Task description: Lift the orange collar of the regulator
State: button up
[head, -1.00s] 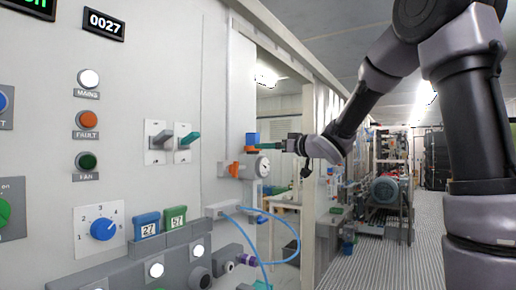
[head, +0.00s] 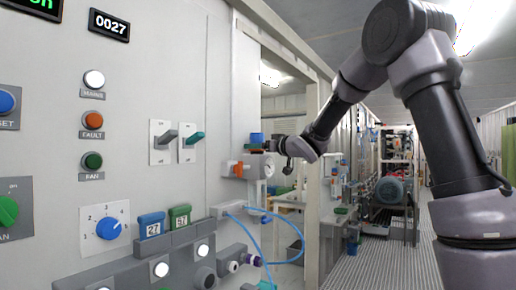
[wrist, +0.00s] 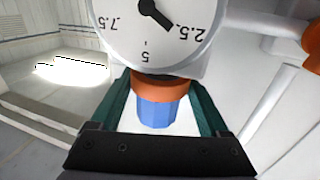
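The regulator (head: 240,188) is mounted at the right end of the grey panel, with a round white gauge that also shows in the wrist view (wrist: 150,35). In the wrist view its orange collar (wrist: 160,88) sits between the gauge body and the ribbed blue knob (wrist: 157,114). The blue knob (head: 256,138) also shows on top in the head view, where the gripper largely hides the collar. My gripper (wrist: 160,82) has its two green fingers on opposite sides of the collar, very close to it. Contact cannot be made out.
Blue hoses (head: 292,228) loop below the regulator. A pale post (head: 312,190) stands to the right. Grey and green levers (head: 193,138) are on the panel to the left.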

grip_shut()
jog(key=shift+r, duration=0.8)
jog(key=o, duration=0.8)
grip_release()
jog(key=v, duration=1)
jog(key=shift+s+d, duration=0.25)
jog(key=shift+d, duration=0.05)
